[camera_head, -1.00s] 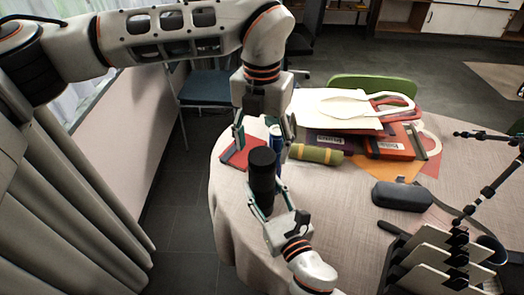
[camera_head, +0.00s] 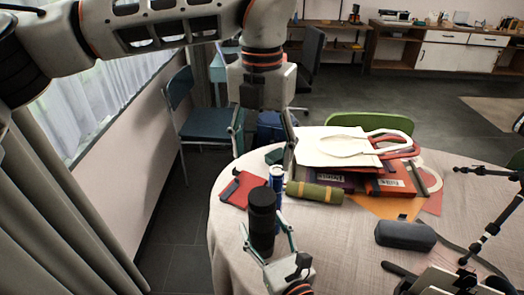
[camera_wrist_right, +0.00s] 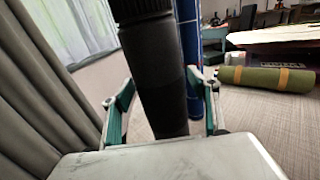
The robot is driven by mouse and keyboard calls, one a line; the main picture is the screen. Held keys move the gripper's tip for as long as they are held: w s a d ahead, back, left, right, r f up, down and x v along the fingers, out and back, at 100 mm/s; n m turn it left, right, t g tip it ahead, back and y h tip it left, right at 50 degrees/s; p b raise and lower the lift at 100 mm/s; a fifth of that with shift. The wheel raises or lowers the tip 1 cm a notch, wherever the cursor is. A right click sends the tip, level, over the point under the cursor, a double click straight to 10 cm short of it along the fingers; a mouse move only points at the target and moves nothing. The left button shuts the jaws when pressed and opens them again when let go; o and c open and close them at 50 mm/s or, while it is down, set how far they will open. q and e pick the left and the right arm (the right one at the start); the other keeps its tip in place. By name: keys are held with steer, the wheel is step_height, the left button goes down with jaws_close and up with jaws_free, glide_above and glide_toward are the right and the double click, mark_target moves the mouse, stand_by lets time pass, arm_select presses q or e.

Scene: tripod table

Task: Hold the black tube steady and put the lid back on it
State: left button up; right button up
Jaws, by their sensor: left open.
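The black tube (camera_head: 262,232) stands upright near the table's left front edge. A slightly wider black top section, the lid (camera_head: 262,198), sits on it. The tube also shows in the right wrist view (camera_wrist_right: 162,85), where its top end is cut off. My left gripper (camera_head: 264,142) is open and empty, above and apart from the lid, fingers pointing down. My right gripper (camera_head: 264,226) has a finger on each side of the tube's body; narrow gaps show beside the tube, so it looks open. The fingers also show in the right wrist view (camera_wrist_right: 162,108).
A blue cylinder (camera_head: 276,182) stands close behind the tube. A red item (camera_head: 243,190) lies left of it. A green roll (camera_head: 314,192), bags (camera_head: 340,147) and a dark case (camera_head: 405,236) lie to the right. The table's left edge is near.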

stand_by(0.3)
steer(key=v, duration=1.2)
steer(key=shift+s, duration=0.1)
